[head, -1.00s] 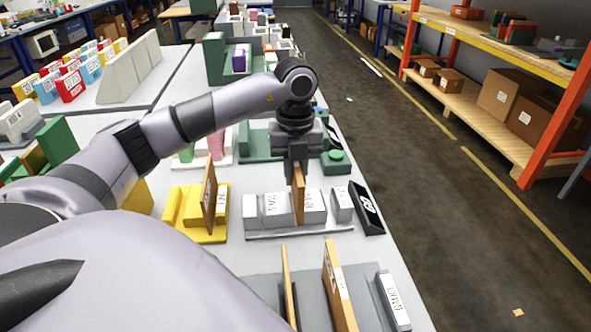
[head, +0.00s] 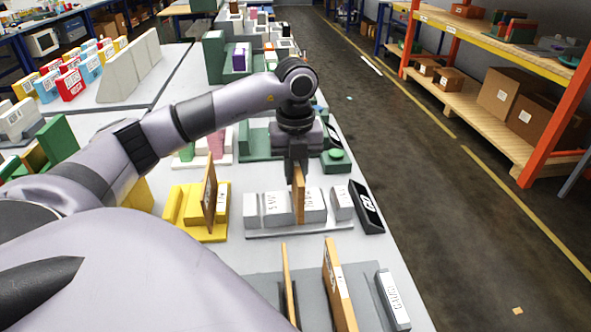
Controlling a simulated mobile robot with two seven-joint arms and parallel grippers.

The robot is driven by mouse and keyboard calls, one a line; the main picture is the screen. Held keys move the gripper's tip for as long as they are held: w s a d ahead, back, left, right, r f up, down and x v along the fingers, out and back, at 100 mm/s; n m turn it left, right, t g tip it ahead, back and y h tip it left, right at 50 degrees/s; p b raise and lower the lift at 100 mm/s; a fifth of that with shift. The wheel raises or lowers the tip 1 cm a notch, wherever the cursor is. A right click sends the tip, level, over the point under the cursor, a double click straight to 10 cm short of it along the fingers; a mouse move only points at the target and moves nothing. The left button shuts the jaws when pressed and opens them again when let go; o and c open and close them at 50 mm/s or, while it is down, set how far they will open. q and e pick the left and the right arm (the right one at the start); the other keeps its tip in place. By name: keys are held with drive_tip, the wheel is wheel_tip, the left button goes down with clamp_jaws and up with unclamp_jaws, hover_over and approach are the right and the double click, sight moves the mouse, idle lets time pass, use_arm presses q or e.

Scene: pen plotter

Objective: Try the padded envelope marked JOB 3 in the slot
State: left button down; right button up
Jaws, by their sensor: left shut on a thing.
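My left gripper (head: 297,172) is shut on an upright, thin tan envelope (head: 299,204). The envelope stands edge-on at the grey slotted block (head: 273,208), between two of its light blocks. Its lower edge is hidden, so how deep it sits I cannot tell. Its marking cannot be read from here. Another tan envelope (head: 210,197) stands in a yellow holder (head: 181,206) to the left. Two more tan envelopes (head: 339,288) (head: 288,283) stand on the grey mat in front. My right gripper is not in view.
A black sign (head: 366,207) stands right of the slotted block. A green button box (head: 336,160) is behind it. A white labelled block (head: 394,300) lies near the table's right edge. Green fixtures (head: 254,142) stand behind the gripper.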

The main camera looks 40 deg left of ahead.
use_arm(q)
drive_tip(key=shift+f+b, duration=0.45)
drive_tip(key=shift+f, duration=0.3)
drive_tip(key=shift+r, duration=0.1)
idle(1.1)
drive_tip(key=shift+r+p, duration=2)
drive_tip(key=shift+r, duration=0.2)
